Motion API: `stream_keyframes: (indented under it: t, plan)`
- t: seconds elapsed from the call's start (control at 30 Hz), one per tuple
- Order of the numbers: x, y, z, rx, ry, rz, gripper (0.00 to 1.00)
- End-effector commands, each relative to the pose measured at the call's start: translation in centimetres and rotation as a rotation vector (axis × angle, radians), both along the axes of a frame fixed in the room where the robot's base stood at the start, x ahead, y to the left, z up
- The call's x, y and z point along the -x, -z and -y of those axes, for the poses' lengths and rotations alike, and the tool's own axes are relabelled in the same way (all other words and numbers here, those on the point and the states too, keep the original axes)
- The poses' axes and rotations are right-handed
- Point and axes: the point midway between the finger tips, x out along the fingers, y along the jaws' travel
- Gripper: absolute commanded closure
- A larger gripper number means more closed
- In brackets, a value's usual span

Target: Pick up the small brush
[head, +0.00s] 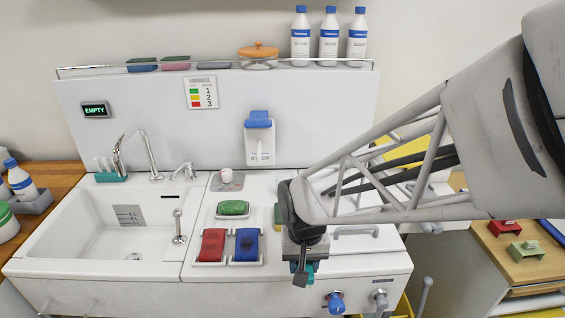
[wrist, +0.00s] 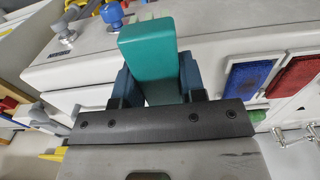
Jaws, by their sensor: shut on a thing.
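My gripper (head: 302,266) is over the front edge of the white sink unit, right of the red and blue pads. In the wrist view my gripper (wrist: 156,82) has its blue fingers shut on the two sides of a teal block, which I take to be the small brush (wrist: 148,50). A little teal of the brush (head: 309,267) shows below my wrist in the head view; the rest is hidden. Pale tips show just past its far end, perhaps bristles. I cannot tell whether it touches the unit.
A red pad (head: 212,245) and a blue pad (head: 247,245) sit in holders left of my gripper. A green bar (head: 233,208) lies behind them. A blue knob (head: 336,302) sticks out from the front. A teal piece with white uprights (head: 110,173) stands behind the basin.

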Motion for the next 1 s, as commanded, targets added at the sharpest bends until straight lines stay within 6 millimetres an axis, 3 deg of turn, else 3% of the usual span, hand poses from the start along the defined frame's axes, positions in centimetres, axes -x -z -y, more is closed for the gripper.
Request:
stream_keyframes:
  t: [0.4, 1.0]
  plan:
    - [3.5, -0.4, 1.0, 0.000, 0.000, 0.000, 0.90]
    - [3.9, -0.4, 1.1, 0.000, 0.000, 0.000, 0.90]
